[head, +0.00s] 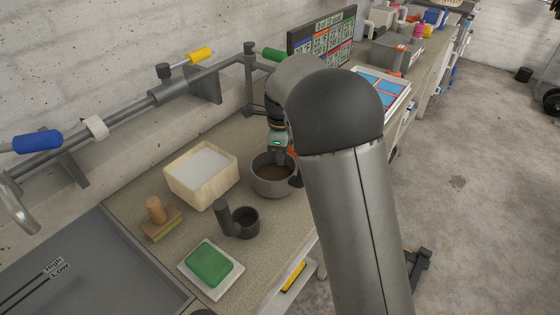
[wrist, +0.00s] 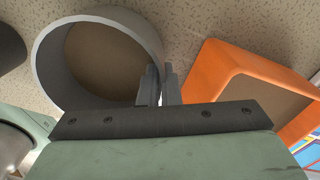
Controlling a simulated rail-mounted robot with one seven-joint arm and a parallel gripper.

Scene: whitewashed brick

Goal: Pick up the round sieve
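The round sieve (wrist: 45,62) is a grey ring with a tan-brown bottom, at the left in the wrist view. In the head view the round sieve (head: 272,186) sits on the speckled counter, partly hidden by my arm. My gripper (wrist: 160,82) is at its right wall, with one finger on the inner side and one on the outer side. The fingers are close together with the wall between them. In the head view my gripper (head: 279,147) points down over the sieve's rim, and its fingertips are hard to make out.
An orange square-framed sieve or tray (wrist: 232,65) lies close to the right of my fingers. A pale box (head: 178,181) with white contents, a dark cup with a handle (head: 245,221), a wooden-handled block (head: 160,222) and a green sponge on a white dish (head: 209,264) stand nearby.

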